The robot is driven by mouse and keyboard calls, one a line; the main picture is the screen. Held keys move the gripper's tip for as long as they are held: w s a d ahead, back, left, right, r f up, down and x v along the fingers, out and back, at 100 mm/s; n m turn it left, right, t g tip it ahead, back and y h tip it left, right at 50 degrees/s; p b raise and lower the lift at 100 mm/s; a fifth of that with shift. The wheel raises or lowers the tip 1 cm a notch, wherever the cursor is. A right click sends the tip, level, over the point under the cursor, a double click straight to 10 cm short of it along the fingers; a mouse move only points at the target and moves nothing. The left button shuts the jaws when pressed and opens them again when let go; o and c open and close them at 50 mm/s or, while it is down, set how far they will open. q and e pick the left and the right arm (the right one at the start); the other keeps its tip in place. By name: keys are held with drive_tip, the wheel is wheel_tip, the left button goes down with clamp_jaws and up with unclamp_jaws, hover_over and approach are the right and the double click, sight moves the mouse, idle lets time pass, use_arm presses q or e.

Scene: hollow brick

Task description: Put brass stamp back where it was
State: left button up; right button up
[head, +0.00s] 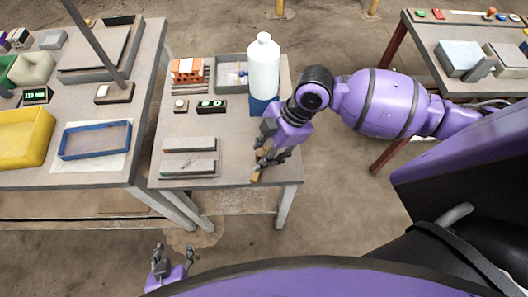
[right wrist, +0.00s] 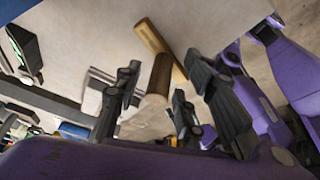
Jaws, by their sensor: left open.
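A brown-gold rod (right wrist: 160,74), perhaps the brass stamp, shows between the fingers of my right gripper (right wrist: 152,100) in the right wrist view. I cannot tell whether the fingers touch it. A second light-brown bar (right wrist: 150,36) lies just beyond it. In the head view my right gripper (head: 268,158) points down over the front right of the middle table (head: 225,178), with a small brown piece (head: 256,168) at its fingertips, partly hidden. My left gripper (head: 174,262) is open and empty, low in front of the tables.
A white bottle (head: 264,68) stands on a blue block (head: 262,104) beside my right arm. A grey tray (head: 231,70), an orange hollow brick (head: 187,69) and two grey bars (head: 190,144) are on the middle table. The left table holds a yellow bin (head: 24,138) and a blue tray (head: 96,140).

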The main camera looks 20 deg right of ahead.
drive_tip(key=v, duration=1.1)
drive_tip(key=shift+a+r, duration=0.1)
